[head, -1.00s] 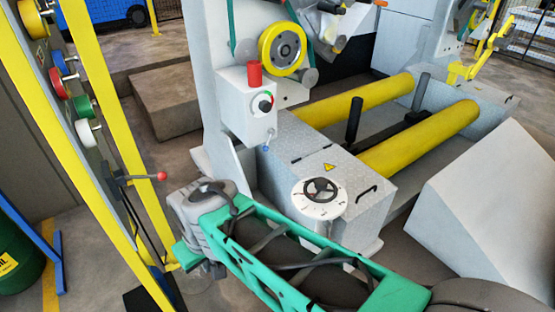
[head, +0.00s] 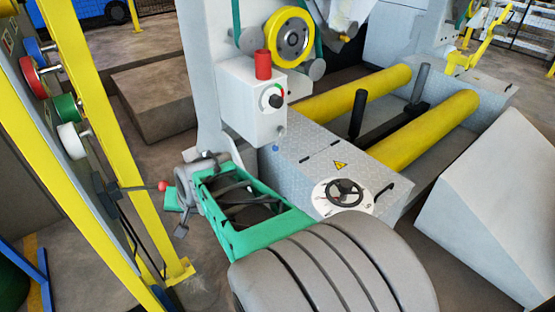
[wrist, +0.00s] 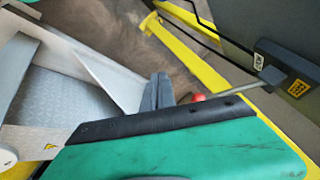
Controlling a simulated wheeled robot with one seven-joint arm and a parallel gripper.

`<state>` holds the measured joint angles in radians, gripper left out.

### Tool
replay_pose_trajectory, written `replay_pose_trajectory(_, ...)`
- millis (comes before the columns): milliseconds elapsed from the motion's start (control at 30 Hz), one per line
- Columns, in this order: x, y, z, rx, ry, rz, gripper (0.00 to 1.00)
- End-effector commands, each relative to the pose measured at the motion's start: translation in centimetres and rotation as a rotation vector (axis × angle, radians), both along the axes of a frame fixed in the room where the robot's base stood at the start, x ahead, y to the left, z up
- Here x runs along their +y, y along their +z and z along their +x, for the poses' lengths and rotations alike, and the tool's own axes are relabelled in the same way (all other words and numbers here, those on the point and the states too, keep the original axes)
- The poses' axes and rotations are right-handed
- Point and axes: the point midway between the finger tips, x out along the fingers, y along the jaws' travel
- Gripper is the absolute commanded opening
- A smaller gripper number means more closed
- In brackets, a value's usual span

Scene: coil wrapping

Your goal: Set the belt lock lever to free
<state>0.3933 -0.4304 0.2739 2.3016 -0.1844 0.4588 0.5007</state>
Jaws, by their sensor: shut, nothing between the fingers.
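The belt lock lever is a thin rod with a red ball knob (head: 162,186), sticking out from the yellow-framed panel at the left. My gripper (head: 181,231) is shut and empty, just below and right of the knob in the head view. In the wrist view my grey fingertips (wrist: 158,84) are left of the knob. Whether they touch it I cannot tell.
The yellow-framed panel (head: 98,105) carries several coloured rollers above the lever. A grey machine with a control box (head: 252,100) and a handwheel (head: 343,193) stands to the right. A grey step (head: 150,95) lies behind. Some bare floor shows between the panel and the machine.

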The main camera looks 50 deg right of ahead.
Motion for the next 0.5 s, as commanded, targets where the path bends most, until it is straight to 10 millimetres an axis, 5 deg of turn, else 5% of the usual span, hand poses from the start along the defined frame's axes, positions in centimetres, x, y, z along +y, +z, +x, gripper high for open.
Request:
replay_pose_trajectory(33, -5.2, -4.2, 1.7, -0.103, -0.222, 0.089, 0.00)
replay_pose_trajectory(133, -16.1, -6.3, 3.6, -0.392, -0.657, 0.307, 0.00)
replay_pose_trajectory(200, -23.3, -7.1, 2.5, -0.600, -0.907, 0.457, 0.00)
replay_pose_trajectory(300, -31.3, -7.4, -0.7, -0.860, -1.151, 0.634, 0.00)
replay_pose_trajectory(400, -35.6, -7.1, -3.6, -1.027, -1.272, 0.741, 0.00)
replay_pose_trajectory(500, -37.2, -6.6, -4.5, -1.092, -1.306, 0.784, 0.00)
